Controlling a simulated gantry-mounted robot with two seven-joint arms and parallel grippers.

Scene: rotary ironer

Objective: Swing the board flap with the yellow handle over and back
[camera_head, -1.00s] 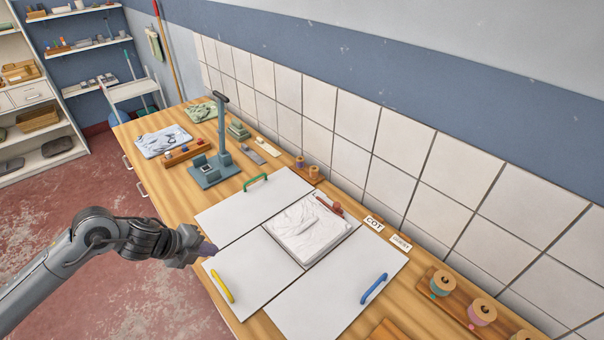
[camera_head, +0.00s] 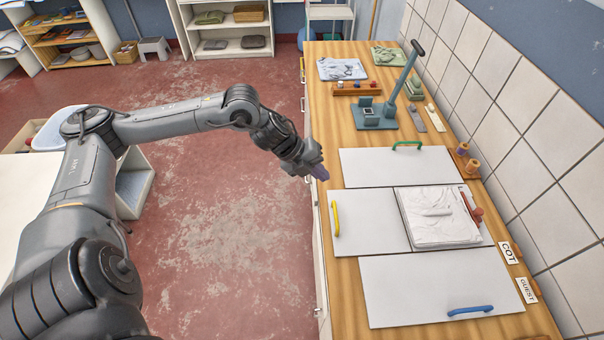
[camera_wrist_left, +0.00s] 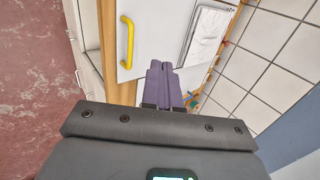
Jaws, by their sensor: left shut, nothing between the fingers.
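The board flap with the yellow handle (camera_head: 370,223) lies flat on the wooden counter, to the left of a folded white cloth (camera_head: 438,216). Its yellow handle (camera_head: 336,219) stands near the flap's left edge, along the counter's front. The handle also shows in the left wrist view (camera_wrist_left: 127,42), up and left of the fingers. My left gripper (camera_head: 320,173) is shut and empty, with purple fingers, near the counter's front edge beyond the handle and apart from it. The purple fingers show closed together in the left wrist view (camera_wrist_left: 162,70). My right gripper is not in view.
A flap with a green handle (camera_head: 407,144) lies beyond, and one with a blue handle (camera_head: 470,311) lies nearer. A blue-grey press stand (camera_head: 375,115) stands farther back. A tiled wall bounds the right side. Open red floor (camera_head: 230,220) lies left of the counter.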

